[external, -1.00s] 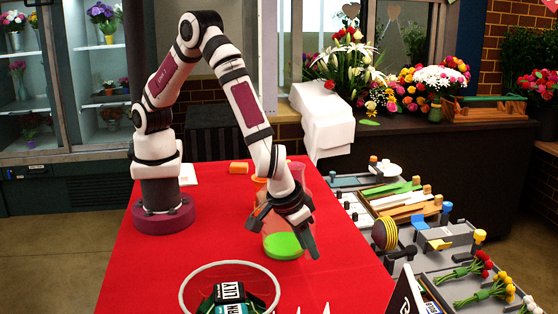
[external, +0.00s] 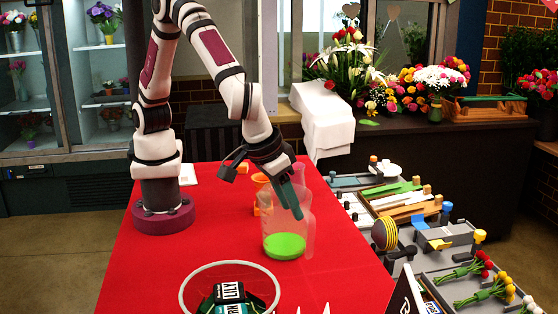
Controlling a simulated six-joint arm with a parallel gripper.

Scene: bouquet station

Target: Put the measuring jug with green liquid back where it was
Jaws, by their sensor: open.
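The measuring jug with green liquid (external: 285,243) stands upright on the red table, clear-walled with bright green liquid at its bottom. My gripper (external: 262,188) is open above the jug. One finger reaches down in front of or into the jug's upper part; I cannot tell which. The other finger is spread out to the left, clear of the jug. The jug's far rim and handle are partly hidden by my gripper.
A clear vessel (external: 307,222) stands close at the jug's right. Orange items (external: 261,182) are behind it. The red table (external: 150,270) is bare at left. Trays of tools and flowers stand at right.

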